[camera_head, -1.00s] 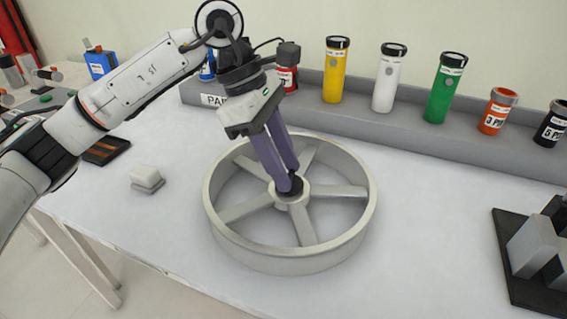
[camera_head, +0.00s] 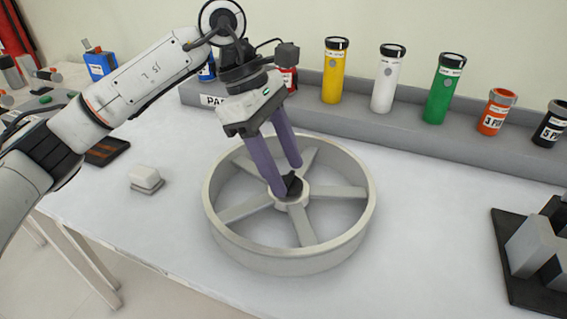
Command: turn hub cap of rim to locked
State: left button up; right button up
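A light grey five-spoke rim (camera_head: 362,222) lies flat on the white table. The small black hub cap (camera_head: 293,186) sits at its centre, on the hub. My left gripper (camera_head: 287,179) comes down from above the hub with its two purple fingers spread apart. One fingertip is at the left side of the cap and the other is behind it, higher in the picture. I cannot tell whether the near fingertip still touches the cap. Any lock marking on the cap is too small to read. My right gripper is not in view.
A grey shelf along the back holds yellow (camera_head: 336,72), white (camera_head: 388,80), green (camera_head: 444,90) and other canisters. A white block (camera_head: 145,177) lies left of the rim. A black tray with grey blocks (camera_head: 535,245) is at the right. The table between rim and tray is clear.

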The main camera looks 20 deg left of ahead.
pick_arm(q)
jog(key=v, duration=1)
jog(key=shift+p, duration=0.3)
jog(key=shift+r, duration=0.1)
